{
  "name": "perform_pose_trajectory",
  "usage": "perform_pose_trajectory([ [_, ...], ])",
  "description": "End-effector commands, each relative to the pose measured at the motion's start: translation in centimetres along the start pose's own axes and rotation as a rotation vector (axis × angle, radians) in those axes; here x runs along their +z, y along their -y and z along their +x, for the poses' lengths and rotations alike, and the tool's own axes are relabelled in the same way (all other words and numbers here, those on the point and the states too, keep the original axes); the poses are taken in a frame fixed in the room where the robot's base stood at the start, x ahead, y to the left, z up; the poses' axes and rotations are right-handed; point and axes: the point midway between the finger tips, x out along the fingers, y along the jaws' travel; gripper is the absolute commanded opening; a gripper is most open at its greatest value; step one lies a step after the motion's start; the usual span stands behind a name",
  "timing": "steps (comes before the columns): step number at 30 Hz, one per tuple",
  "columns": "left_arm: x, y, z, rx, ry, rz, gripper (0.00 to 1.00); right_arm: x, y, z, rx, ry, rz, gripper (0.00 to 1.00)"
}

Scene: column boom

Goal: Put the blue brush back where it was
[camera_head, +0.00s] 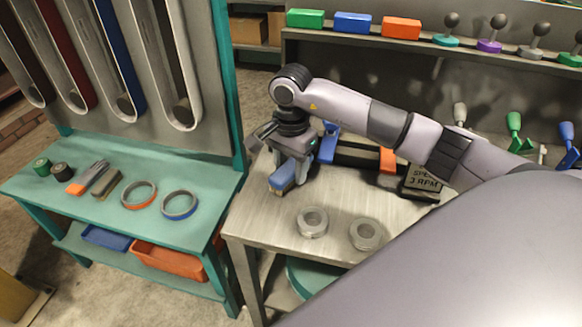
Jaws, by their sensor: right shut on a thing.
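My right gripper (291,166) reaches in from the right over the left end of the pale workbench (290,235). It is shut on a blue brush (283,177), whose blue top shows just below the jaws with a tan part beneath it. I cannot tell whether the brush touches the bench top or is just above it. The gripper hides part of the brush. My left gripper is not in view.
Two grey rings (313,222) lie on the bench front. A dark sign (424,180) stands to the right. Another blue object (328,146) is close behind the gripper. A teal table (110,215) with tapes, rings and tools stands at left. The bench's left front corner is clear.

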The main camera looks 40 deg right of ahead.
Motion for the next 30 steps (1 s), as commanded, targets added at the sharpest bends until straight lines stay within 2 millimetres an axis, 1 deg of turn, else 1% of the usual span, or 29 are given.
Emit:
perform_pose_trajectory([
  [2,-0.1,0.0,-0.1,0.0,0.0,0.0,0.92,0.0,0.0,0.7,0.001,0.001,0.001,0.16],
  [8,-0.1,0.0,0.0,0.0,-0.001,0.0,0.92,0.0,0.0,0.7,-0.001,0.0,0.0,0.16],
  [12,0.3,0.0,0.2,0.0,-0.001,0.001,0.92,0.0,0.0,1.1,-0.001,0.0,0.0,0.16],
  [13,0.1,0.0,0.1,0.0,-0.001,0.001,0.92,0.0,0.0,0.9,-0.001,0.0,0.0,0.54],
  [14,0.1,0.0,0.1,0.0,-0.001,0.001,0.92,0.0,0.0,0.9,-0.001,0.0,0.0,0.64],
  [15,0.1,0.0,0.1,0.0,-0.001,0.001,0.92,0.0,0.0,0.9,-0.001,0.0,0.0,0.7],
  [25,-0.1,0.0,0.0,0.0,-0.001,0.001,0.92,0.0,0.0,0.7,-0.001,0.0,0.0,0.7],
  [28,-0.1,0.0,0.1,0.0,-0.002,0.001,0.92,0.0,0.1,-0.1,-0.005,-0.001,0.0,0.7],
  [30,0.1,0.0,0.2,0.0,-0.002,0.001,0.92,-0.1,0.1,-1.3,-0.006,-0.003,-0.002,0.7],
])
